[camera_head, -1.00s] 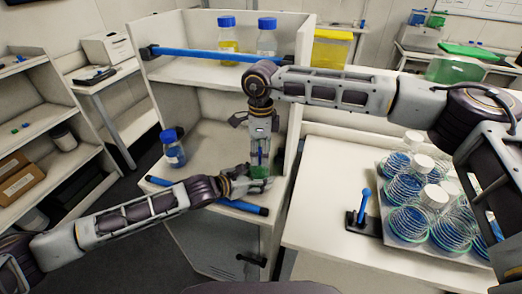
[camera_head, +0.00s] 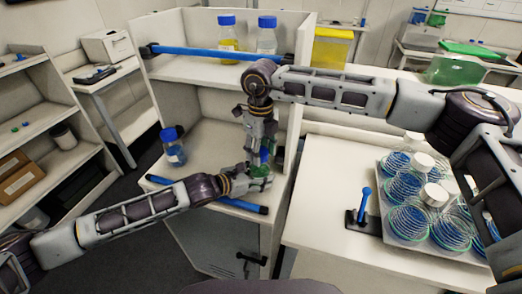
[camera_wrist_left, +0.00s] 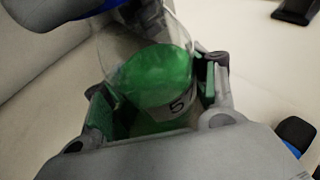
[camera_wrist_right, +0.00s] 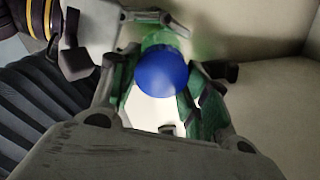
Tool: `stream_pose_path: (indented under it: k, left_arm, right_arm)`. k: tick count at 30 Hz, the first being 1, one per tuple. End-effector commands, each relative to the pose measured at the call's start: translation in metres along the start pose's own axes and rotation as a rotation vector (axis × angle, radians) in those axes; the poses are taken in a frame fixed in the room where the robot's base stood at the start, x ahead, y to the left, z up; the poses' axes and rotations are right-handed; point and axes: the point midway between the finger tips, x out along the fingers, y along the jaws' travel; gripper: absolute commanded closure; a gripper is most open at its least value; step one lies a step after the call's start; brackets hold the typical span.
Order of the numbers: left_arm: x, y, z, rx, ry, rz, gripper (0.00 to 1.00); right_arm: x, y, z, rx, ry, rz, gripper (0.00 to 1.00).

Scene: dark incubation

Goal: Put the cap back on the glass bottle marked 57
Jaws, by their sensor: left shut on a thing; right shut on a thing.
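A glass bottle of green liquid (camera_wrist_left: 155,75) sits between the pads of my left gripper (camera_head: 258,178), which is shut on it. Its label shows a 5, with the rest hidden by a finger. My right gripper (camera_head: 265,150) is above it, shut on a blue cap (camera_wrist_right: 162,75). In the right wrist view the green bottle shows just behind the cap. In the left wrist view blue shows at the top left, near the bottle's neck end. The cap is at or very near the bottle's mouth; I cannot tell whether it is seated.
A blue-capped bottle (camera_head: 172,147) stands on the bench to the left. Two more blue-capped bottles stand on the upper shelf (camera_head: 205,70). Blue bars lie along the shelf and the bench edge. At right, a tray (camera_head: 388,190) of several flasks stands beside a small blue-handled tool (camera_head: 363,205).

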Motion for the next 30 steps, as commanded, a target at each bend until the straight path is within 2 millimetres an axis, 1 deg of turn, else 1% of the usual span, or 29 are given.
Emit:
stream_pose_path:
  k: [30]
  left_arm:
    - [0.0001, -0.0007, -0.0008, 0.000, 0.001, -0.001, 1.00]
  right_arm:
    - [-0.0008, 0.0041, 0.0026, 0.832, -0.004, 0.003, 0.66]
